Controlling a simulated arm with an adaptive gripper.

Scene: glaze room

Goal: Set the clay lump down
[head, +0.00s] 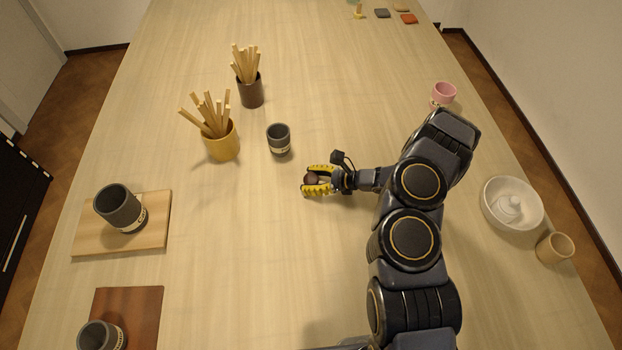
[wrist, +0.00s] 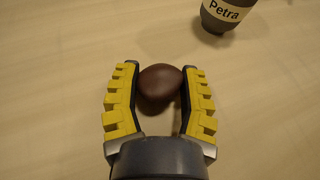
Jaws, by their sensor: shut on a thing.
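The clay lump (wrist: 160,84) is a smooth, rounded, dark brown piece. In the wrist view it sits between the yellow-padded fingers of my gripper (wrist: 160,95), near their tips. In the head view the lump (head: 312,178) shows as a small dark shape in my gripper (head: 312,181), over the middle of the table (head: 300,270). My gripper is shut on it. I cannot tell whether the lump touches the table or is held just above it.
A dark grey cup (head: 279,140) stands close by, up and left of my gripper; its label reads "Petra" in the wrist view (wrist: 228,12). Two stick-filled holders, ochre (head: 222,146) and brown (head: 251,93), stand farther left. A white bowl (head: 512,205) is at right. Table below my gripper is clear.

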